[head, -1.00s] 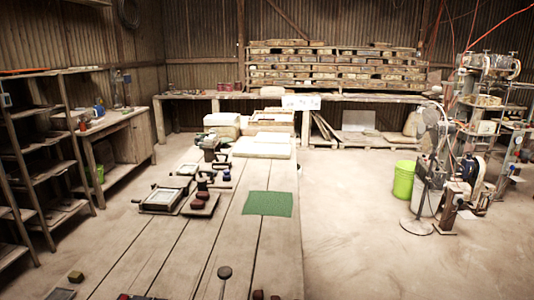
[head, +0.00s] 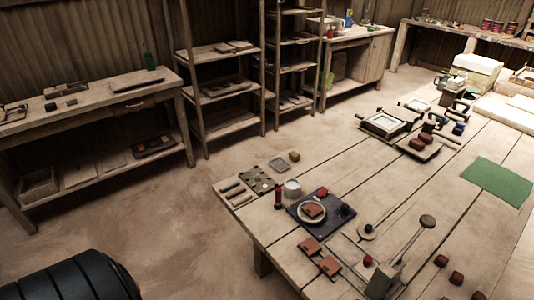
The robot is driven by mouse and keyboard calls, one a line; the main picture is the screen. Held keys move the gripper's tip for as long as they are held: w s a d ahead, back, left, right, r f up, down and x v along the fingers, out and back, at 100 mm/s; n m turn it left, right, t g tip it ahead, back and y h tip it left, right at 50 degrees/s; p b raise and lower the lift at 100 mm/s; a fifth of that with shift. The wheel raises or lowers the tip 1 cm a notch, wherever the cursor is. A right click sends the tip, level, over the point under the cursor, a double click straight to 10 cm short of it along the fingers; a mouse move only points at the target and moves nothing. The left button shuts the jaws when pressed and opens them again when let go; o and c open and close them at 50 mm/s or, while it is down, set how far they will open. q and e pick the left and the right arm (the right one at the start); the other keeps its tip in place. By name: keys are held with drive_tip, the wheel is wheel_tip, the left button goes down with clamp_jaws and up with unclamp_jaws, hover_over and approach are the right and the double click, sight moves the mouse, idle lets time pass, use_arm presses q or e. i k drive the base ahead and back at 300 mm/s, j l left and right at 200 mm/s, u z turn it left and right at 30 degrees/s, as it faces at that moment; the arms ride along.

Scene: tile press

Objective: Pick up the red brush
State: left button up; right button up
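I cannot clearly make out a red brush. Several small reddish things lie on the long plank table (head: 400,190). A small upright dark red piece (head: 278,196) stands near its left corner, beside a white cup (head: 292,187). A small bright red piece (head: 322,191) sits on a dark square board (head: 318,211), above a round plate with a brown tile. A red-topped piece (head: 368,261) is near the front edge. Several dark red lumps (head: 456,277) lie at the lower right. Neither gripper is in view.
A wooden workbench (head: 90,95) stands along the left wall, with open shelves (head: 222,90) beside it. Framed moulds (head: 385,124) and a green mat (head: 497,181) lie further along the table. The floor (head: 150,225) between bench and table is clear.

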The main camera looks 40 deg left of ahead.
sight(278, 205)
drive_tip(key=k+j+u, duration=0.1)
drive_tip(key=u, duration=0.9)
